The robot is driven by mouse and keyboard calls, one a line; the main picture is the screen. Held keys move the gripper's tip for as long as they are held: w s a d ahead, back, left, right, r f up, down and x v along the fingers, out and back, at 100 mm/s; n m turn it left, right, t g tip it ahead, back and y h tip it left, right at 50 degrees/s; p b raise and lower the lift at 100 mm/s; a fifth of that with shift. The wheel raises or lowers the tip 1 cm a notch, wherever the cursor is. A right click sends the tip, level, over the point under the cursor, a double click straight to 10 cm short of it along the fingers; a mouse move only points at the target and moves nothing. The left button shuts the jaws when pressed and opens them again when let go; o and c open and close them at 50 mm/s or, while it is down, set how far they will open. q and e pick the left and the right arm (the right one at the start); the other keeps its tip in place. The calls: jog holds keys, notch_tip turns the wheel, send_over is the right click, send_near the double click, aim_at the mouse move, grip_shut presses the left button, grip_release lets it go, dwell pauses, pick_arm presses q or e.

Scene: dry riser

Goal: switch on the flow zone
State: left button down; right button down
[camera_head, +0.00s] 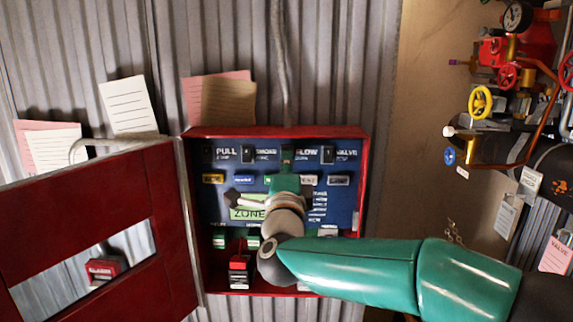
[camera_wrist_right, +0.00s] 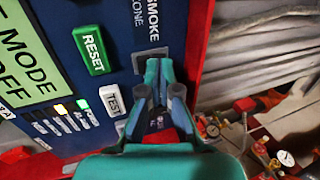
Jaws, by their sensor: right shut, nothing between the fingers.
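The red panel box (camera_head: 364,200) stands open on the corrugated wall, with its blue face (camera_head: 345,215) showing. Along its top row are labels reading PULL, SMOKE, FLOW (camera_head: 306,150) and VALVE, with dark switches between them. In the right wrist view the shut fingers (camera_wrist_right: 160,85) are close to a grey-framed slot (camera_wrist_right: 150,59) near the SMOKE ZONE label. I cannot tell whether they touch it. My left gripper is not in view.
The red door (camera_head: 90,210) is swung open to the left. A green RESET button (camera_wrist_right: 91,50) and a white TEST button (camera_wrist_right: 112,101) lie near the fingers. Paper notes (camera_head: 129,105) hang above the door. Pipes with valve wheels (camera_head: 480,102) stand at the right.

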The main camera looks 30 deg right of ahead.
jog(key=shift+w+d+r+g+p, duration=0.1)
jog(key=shift+r+g+p, duration=0.2)
jog(key=shift+p, duration=0.3)
jog(key=shift+w+d+r+g+p, duration=0.1)
jog(key=shift+r+g+p, duration=0.1)
jog(key=shift+r+p, duration=0.3)
jog(key=shift+f+y, duration=0.3)
jog(key=shift+f, duration=0.15)
jog(key=shift+s+a+b, duration=0.1)
jog(key=shift+b, duration=0.2)
jog(key=r+b+v, duration=0.3)
jog(key=b+v, duration=0.1)
jog(key=v, duration=0.9)
jog(key=shift+s+a, duration=0.25)
jog(key=shift+s, duration=0.25)
